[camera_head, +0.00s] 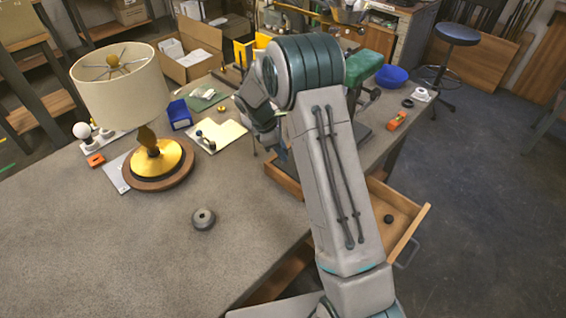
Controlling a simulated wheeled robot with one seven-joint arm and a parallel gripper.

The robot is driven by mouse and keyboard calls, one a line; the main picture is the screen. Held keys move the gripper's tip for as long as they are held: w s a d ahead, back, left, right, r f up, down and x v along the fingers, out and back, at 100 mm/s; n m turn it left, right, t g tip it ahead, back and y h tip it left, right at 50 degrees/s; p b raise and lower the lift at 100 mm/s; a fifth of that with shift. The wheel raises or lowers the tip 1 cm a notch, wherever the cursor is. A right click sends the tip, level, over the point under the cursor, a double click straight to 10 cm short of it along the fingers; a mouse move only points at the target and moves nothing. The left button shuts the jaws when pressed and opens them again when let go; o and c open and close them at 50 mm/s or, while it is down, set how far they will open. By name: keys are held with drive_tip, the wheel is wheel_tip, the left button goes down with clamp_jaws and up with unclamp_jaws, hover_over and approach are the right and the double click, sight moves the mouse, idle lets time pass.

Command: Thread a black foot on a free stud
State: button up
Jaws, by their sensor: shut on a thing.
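A small black round piece (388,221), which looks like a black foot, lies in the open wooden drawer (411,234) right of my forearm. Black ring-like pieces (408,102) lie at the bench's right edge. My arm rises from the bottom and bends down at the left of its big joint. My wrist comes down over the bench behind the drawer. No stud can be made out; the spot below my wrist is mostly covered.
A lamp with a cream shade (120,85) stands on a round brass and wood base at left. A grey holed disc (204,218) lies on the grey bench (120,260). The front-left bench is clear.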

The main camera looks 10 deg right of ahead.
drive_tip(key=shift+f+b, duration=0.5)
drive_tip(key=shift+f, duration=0.45)
idle(1.1)
drive_tip(key=o, duration=0.4)
drive_tip(key=c, duration=0.5)
drive_tip(key=shift+c, duration=0.2)
drive_tip(key=shift+s+f, duration=0.2)
